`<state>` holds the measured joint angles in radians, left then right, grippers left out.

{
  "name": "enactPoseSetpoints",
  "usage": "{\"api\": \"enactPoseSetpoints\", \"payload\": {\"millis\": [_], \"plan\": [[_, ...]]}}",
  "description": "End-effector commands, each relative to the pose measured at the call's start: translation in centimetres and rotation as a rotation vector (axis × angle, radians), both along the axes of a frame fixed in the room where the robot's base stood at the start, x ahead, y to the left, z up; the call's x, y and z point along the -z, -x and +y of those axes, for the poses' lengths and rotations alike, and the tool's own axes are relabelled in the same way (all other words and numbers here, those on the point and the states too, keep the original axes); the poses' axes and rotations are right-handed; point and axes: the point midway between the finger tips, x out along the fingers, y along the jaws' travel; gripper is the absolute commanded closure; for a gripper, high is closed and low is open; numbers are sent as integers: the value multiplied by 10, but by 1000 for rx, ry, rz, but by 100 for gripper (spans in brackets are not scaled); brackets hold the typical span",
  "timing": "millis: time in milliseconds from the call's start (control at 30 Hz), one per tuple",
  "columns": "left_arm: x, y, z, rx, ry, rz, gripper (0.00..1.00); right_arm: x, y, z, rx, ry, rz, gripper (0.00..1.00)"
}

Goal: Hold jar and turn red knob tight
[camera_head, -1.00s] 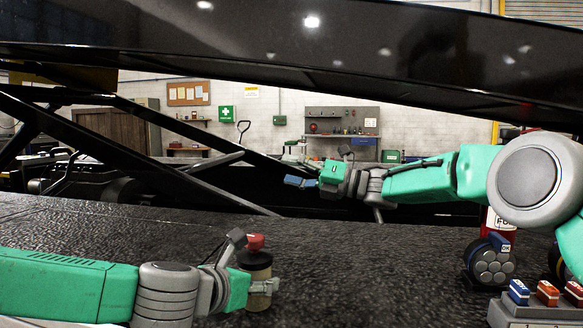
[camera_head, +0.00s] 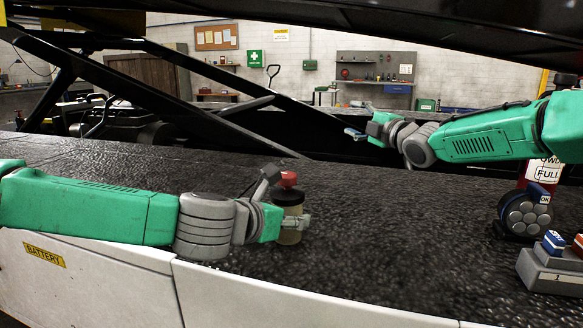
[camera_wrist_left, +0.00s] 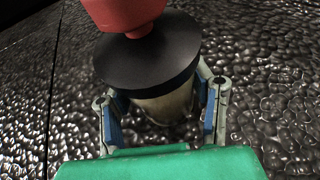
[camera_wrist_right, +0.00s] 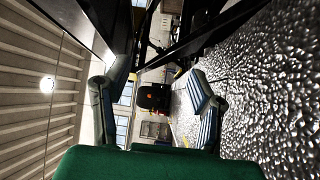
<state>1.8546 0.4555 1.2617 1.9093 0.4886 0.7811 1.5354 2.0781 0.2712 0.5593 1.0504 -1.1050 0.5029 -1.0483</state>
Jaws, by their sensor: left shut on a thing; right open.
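The jar (camera_head: 290,233) stands upright on the black textured belt, with a pale body and a wide black lid. The red knob (camera_head: 289,179) sits on top of the lid; in the left wrist view the knob (camera_wrist_left: 125,12) is cut off by the top edge above the black lid (camera_wrist_left: 150,55). My left gripper (camera_head: 300,222) is shut around the jar's body below the lid; its blue-padded fingers (camera_wrist_left: 165,110) flank the jar in the left wrist view. My right gripper (camera_head: 358,132) is open and empty, raised over the belt's far side, well away from the knob. It also shows in its wrist view (camera_wrist_right: 155,95).
A black round device (camera_head: 526,212) and a grey box with coloured switches (camera_head: 555,272) stand at the right, near a red and white cylinder (camera_head: 541,174). Dark loader beams (camera_head: 200,110) cross behind the belt. The belt between jar and right arm is clear.

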Motion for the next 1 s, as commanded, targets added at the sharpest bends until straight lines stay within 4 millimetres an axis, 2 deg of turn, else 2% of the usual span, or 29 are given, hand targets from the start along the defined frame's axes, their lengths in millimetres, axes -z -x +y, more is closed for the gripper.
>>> {"api": "enactPoseSetpoints", "payload": {"millis": [67, 167, 233, 333, 467, 600, 700, 833, 1000], "plan": [[-1, 0, 0, 0, 1, -1, 90, 23, 1, -16, 63, -116, 186, 49], [-1, 0, 0, 0, 1, -1, 90, 52, 16, -20, 96, -243, 435, 49], [-1, 0, 0, 1, 1, -1, 90, 68, 35, -12, 83, -322, 613, 49], [-1, 0, 0, 1, 1, -1, 90, 77, 75, 6, 14, -414, 858, 49], [-1, 0, 0, 1, 1, -1, 90, 68, 137, 35, -139, -484, 1128, 49], [0, 0, 0, 1, 1, -1, 90, 43, 198, 54, -315, -503, 1320, 49], [0, 0, 0, 1, 1, -1, 90, 27, 227, 61, -406, -500, 1397, 49], [0, -1, 0, 1, 1, -1, 90, 18, 246, 67, -467, -492, 1444, 49], [0, -1, 0, 1, 1, -1, 90, 25, 247, 85, -477, -488, 1454, 49]]}}
